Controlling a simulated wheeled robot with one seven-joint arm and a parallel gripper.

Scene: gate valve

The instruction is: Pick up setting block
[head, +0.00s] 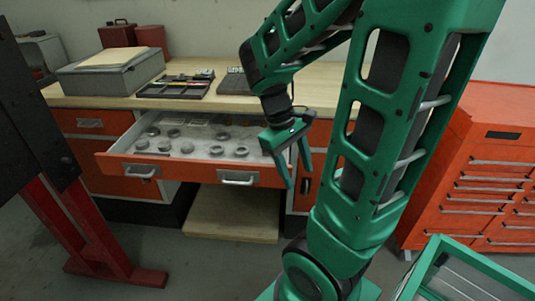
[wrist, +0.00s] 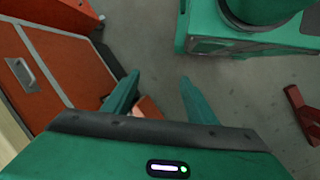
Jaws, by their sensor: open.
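My gripper (head: 297,174) is open and empty, pointing down at the right front of the open drawer (head: 110,164). Its two fingers also show apart in the wrist view (wrist: 160,80), with floor and a small orange surface between and below them. I cannot pick out the setting block with certainty. The drawer holds several small grey round parts (head: 187,147) and some pale flat pieces at its back. On the bench, a black tray (head: 140,93) holds small tools and parts, and a dark flat item beside it is partly hidden by my arm.
The wooden workbench (head: 95,100) carries a grey box (head: 110,76) and red cases (head: 117,33). A red stand (head: 108,262) is at left, a red tool cabinet (head: 490,195) at right. A low wooden shelf (head: 232,212) lies under the drawer.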

